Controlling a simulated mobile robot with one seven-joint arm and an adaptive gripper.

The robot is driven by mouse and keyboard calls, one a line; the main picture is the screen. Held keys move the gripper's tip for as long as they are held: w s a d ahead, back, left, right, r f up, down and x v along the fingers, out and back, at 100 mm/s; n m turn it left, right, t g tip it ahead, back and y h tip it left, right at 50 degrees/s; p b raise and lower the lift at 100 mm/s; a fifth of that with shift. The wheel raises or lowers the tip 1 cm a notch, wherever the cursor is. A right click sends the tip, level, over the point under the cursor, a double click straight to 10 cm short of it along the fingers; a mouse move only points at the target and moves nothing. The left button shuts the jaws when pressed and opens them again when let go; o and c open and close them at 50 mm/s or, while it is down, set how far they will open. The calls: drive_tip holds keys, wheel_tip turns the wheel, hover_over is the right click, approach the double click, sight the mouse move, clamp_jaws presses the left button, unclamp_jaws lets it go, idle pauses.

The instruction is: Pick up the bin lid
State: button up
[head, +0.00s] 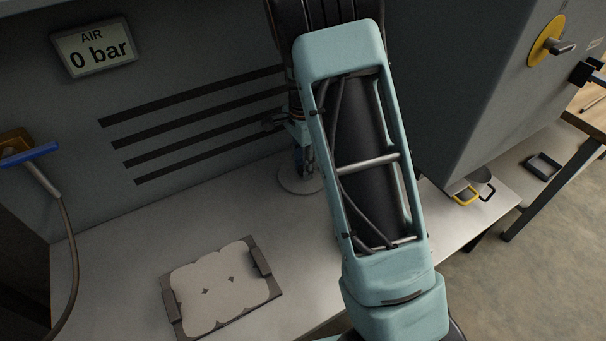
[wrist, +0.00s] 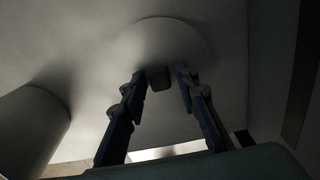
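The bin lid (head: 290,184) is a pale round disc on the light bench top near the back wall, partly hidden by my arm and gripper. In the wrist view the lid (wrist: 158,32) is a faint disc with a small dark knob (wrist: 159,78). My gripper (head: 304,168) points down over the lid. In the wrist view its two fingers (wrist: 160,76) stand either side of the knob. They look open, with a narrow gap to the knob; whether one finger touches it is too dark to tell.
A light plate with a scalloped pattern (head: 225,283) lies in a dark frame at the front of the bench. A grey cabinet (head: 480,90) stands right. A pale cylinder (wrist: 32,130) shows at the left in the wrist view. A hose (head: 70,245) hangs at far left.

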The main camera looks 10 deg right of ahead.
clamp_jaws()
